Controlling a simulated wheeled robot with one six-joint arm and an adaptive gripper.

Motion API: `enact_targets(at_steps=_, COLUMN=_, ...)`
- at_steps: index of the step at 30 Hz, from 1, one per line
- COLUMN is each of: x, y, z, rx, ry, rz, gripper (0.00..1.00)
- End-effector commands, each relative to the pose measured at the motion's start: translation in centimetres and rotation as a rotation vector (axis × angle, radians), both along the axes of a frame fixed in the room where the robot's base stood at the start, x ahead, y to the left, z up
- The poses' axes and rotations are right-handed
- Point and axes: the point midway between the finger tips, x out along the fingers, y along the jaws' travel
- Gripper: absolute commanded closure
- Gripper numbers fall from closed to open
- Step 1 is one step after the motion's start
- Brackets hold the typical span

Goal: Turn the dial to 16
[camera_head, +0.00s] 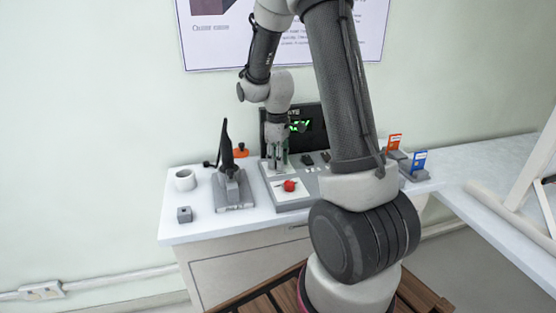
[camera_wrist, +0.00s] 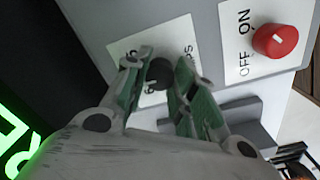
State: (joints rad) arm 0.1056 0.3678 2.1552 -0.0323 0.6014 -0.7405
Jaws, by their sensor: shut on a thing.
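The dial (camera_wrist: 159,74) is a small dark round knob on a white label plate (camera_wrist: 122,50) with printed marks. In the wrist view my gripper (camera_wrist: 165,66) has its two green-padded fingers on either side of the dial, shut on it. In the head view my gripper (camera_head: 278,164) reaches down to the grey control panel (camera_head: 293,206), and I cannot make out the dial there. A black display (camera_head: 301,126) with green digits stands behind the panel, partly covered by my arm. The digits are cut off in the wrist view (camera_wrist: 16,137) and I cannot read them.
A red ON/OFF knob (camera_wrist: 275,40) sits beside the dial's label; the head view shows it too (camera_head: 289,186). A black and grey device (camera_head: 233,188), a white mug (camera_head: 185,180) and a small grey block (camera_head: 184,214) stand left on the white table (camera_head: 192,229). Red and blue cards stand right.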

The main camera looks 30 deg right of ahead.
Motion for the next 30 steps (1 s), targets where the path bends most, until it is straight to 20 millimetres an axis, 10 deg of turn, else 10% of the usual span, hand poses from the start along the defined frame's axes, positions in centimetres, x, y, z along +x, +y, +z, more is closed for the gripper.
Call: enact_targets(at_steps=30, x=0.09, y=0.00, z=0.04, rx=0.000, ry=-0.002, rz=-0.561, gripper=0.98)
